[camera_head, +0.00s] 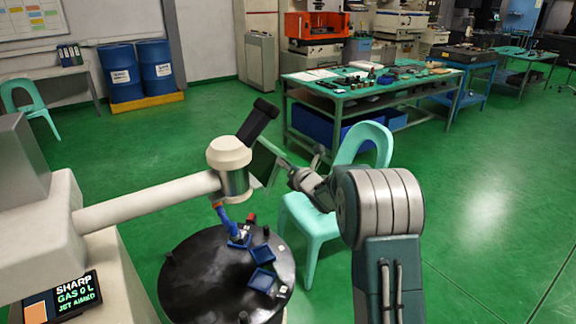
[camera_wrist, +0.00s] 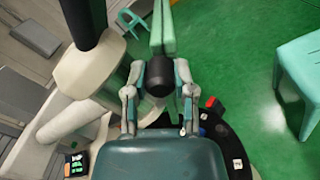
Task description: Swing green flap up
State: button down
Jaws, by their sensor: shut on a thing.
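The green flap (camera_head: 265,162) is a flat dark-green panel beside the white head of the machine in the head view, standing steeply tilted. In the wrist view the flap (camera_wrist: 162,28) shows nearly edge-on as a narrow pale-green strip. My gripper (camera_head: 297,174) reaches it from the right. In the wrist view my gripper (camera_wrist: 160,75) has a finger on each side of a dark round knob at the flap's near end and is shut on it. The exact contact of the fingertips is partly hidden.
The white head (camera_head: 229,155) with a black cylinder stands left of the flap, close to my gripper. Below is a round black table (camera_head: 190,280) with blue trays (camera_head: 262,279). A mint chair (camera_head: 312,222) stands behind my arm. Open green floor lies to the right.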

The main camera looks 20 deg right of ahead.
jog(key=shift+s+a+f, duration=0.1)
jog(key=shift+a+f, duration=0.05)
jog(key=shift+f, duration=0.3)
jog(key=c, duration=0.6)
grip_release()
jog(key=shift+o, duration=0.8)
jog(key=shift+r, duration=0.25)
jog(key=shift+s, duration=0.25)
jog(key=v, duration=1.1)
jog(key=shift+s, duration=0.1)
